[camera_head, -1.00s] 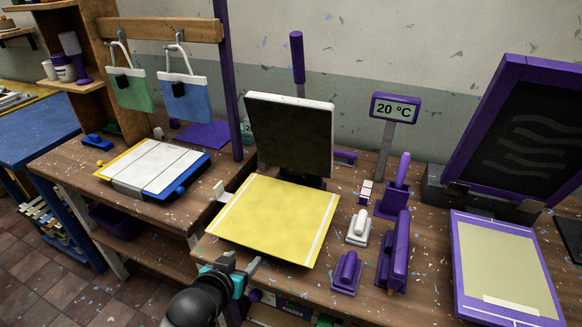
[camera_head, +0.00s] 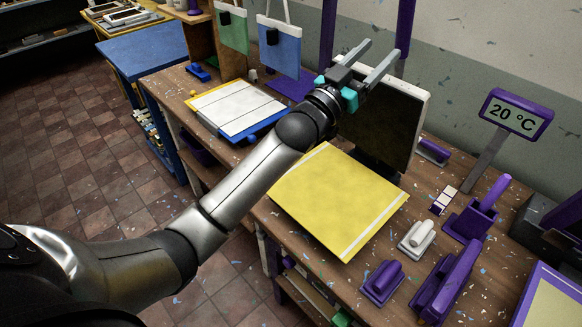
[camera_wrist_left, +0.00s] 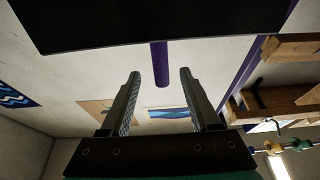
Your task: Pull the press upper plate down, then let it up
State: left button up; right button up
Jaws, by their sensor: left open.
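The press upper plate (camera_head: 380,120) is a dark slab with a pale rim, standing raised and tilted back behind the yellow press bed (camera_head: 340,200). Its purple handle (camera_head: 405,24) sticks up above its top edge. My left gripper (camera_head: 380,55) is open and empty, raised at the plate's upper edge, with the handle just beyond its fingertips. In the left wrist view, the dark plate (camera_wrist_left: 150,20) fills the top and the handle (camera_wrist_left: 160,66) hangs between the two open fingers (camera_wrist_left: 158,75), apart from both. My right gripper is out of view.
A purple sign reading 20 °C (camera_head: 515,113) stands at the right. Purple holders (camera_head: 450,275) and a white-handled tool (camera_head: 417,238) stand right of the bed. A white board (camera_head: 237,107) lies at the left, below a hanging blue bag (camera_head: 280,50).

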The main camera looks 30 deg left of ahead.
aim_at(400, 31)
pick_arm(q)
jog(key=b+x, duration=0.3)
jog(key=x, duration=0.5)
jog(key=shift+w+d, duration=0.1)
jog(key=shift+w, duration=0.15)
jog(key=shift+s, duration=0.1)
grip_shut()
